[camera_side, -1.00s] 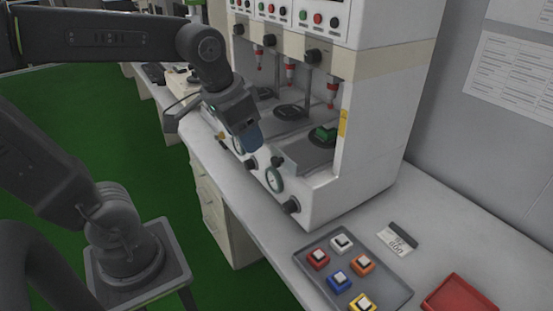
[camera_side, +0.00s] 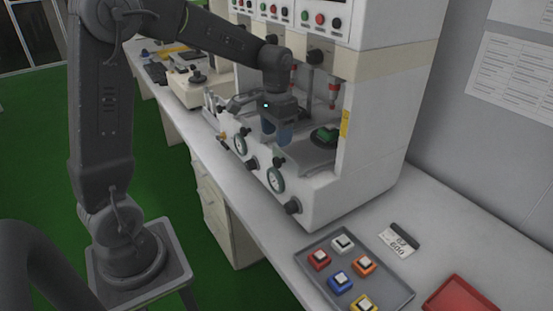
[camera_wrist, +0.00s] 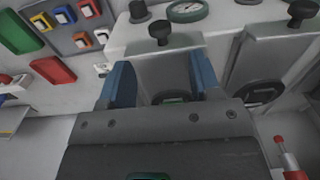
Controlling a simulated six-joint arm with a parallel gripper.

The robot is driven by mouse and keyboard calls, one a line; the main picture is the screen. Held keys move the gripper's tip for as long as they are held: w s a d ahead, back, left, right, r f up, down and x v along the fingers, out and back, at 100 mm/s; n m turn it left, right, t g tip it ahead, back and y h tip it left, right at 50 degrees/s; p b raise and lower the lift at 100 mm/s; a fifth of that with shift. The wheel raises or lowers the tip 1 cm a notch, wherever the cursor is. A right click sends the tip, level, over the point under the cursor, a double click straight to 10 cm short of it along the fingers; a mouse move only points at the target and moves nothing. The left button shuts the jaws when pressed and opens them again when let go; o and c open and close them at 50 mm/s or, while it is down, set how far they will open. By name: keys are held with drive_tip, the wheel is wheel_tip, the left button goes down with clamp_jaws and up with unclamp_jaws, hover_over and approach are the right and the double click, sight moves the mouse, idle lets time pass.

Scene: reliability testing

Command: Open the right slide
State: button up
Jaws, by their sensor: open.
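The machine's right slide (camera_side: 303,157) is a grey plate bearing a round dark disc with a green piece (camera_side: 325,135). Its black knob (camera_side: 279,163) is at the front edge. My gripper (camera_side: 277,135) is open and empty, pointing down above the slide, left of the green piece and a little above the knob. In the wrist view, the blue fingers of my gripper (camera_wrist: 160,68) are spread over the slide plate (camera_wrist: 165,68). The knob (camera_wrist: 159,31) stands beyond the fingertips, apart from them. The gripper body partly hides the disc.
A neighbouring slide (camera_wrist: 265,60) with its own knob lies beside this one. Red-tipped spindles (camera_side: 333,95) hang inside the machine. Gauges (camera_side: 275,180) line its front. A grey tray (camera_side: 398,290) of coloured blocks and a red bin (camera_side: 460,295) lie on the bench at right.

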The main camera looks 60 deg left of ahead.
sight(276, 158)
wheel_tip(276, 158, down, 8)
drive_tip(key=shift+f, duration=0.1)
idle(0.4)
clamp_jaws()
idle(0.3)
